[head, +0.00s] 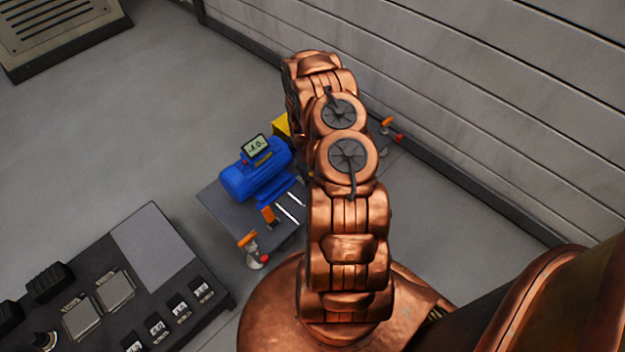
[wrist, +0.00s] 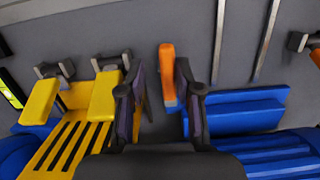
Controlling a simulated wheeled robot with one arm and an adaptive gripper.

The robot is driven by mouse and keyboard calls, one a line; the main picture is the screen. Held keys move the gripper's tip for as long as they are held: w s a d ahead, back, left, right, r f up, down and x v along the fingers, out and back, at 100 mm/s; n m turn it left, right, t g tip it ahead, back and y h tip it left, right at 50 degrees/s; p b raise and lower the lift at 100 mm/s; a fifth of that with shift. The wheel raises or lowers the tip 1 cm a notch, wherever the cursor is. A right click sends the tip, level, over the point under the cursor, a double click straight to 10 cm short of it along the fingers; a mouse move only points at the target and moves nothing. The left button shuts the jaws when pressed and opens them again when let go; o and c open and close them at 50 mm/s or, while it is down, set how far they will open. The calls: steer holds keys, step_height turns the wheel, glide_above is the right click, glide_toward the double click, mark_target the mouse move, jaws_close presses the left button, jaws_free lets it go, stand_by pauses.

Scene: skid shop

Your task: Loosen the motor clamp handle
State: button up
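The blue motor (head: 250,180) sits on a dark grey base plate in the head view. An orange clamp handle (head: 268,213) stands near its foot, beside two pale strips. In the wrist view, my gripper (wrist: 159,95) is open, its two dark fingers apart. Another orange handle (wrist: 167,72) shows between the fingertips, close to the right finger; I cannot tell whether they touch. Blue motor parts (wrist: 240,112) lie at the right. My gripper is hidden behind my arm in the head view.
Orange handles at the plate's corners (head: 247,240) (head: 386,122) stick out. A small display (head: 256,145) sits above the motor. A dark control panel (head: 130,265) is at lower left; a wall is at right.

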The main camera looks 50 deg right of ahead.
steer(key=o, duration=0.3)
steer(key=shift+w+a, duration=0.15)
steer(key=shift+a, duration=0.05)
steer(key=shift+r+p, duration=1.65)
steer(key=shift+r, duration=1.85)
